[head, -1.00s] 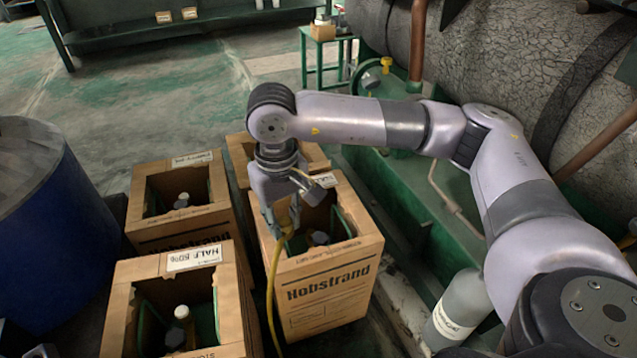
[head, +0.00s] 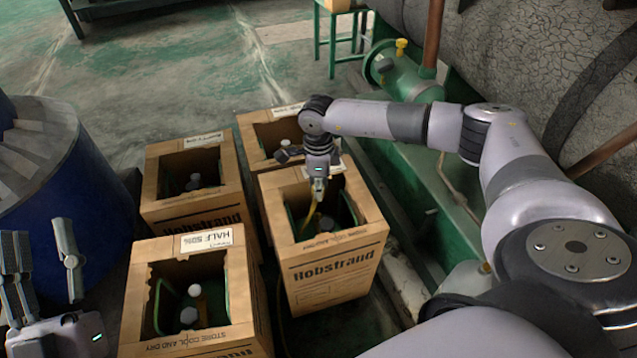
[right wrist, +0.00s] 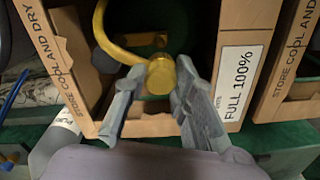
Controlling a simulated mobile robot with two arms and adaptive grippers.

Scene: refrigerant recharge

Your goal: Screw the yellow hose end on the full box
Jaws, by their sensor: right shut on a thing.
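The full box (head: 335,275) is an open cardboard crate at the centre of the head view. Its "FULL 100%" label (right wrist: 238,82) shows in the right wrist view. My right gripper (head: 318,196) points down into the box opening. It is shut on the yellow hose end (right wrist: 160,75), which sits between its fingers in the right wrist view (right wrist: 155,98). The yellow hose (head: 311,218) hangs from the gripper inside the opening. Whether the end touches a valve cannot be told. My left gripper (head: 40,235) is open and empty at the lower left.
Other open boxes stand close by: a half-full box (head: 240,285) in front, one at the left (head: 195,212) and one behind (head: 250,150). A blue drum (head: 75,200) stands at the left. Green machinery (head: 415,190) borders the right side.

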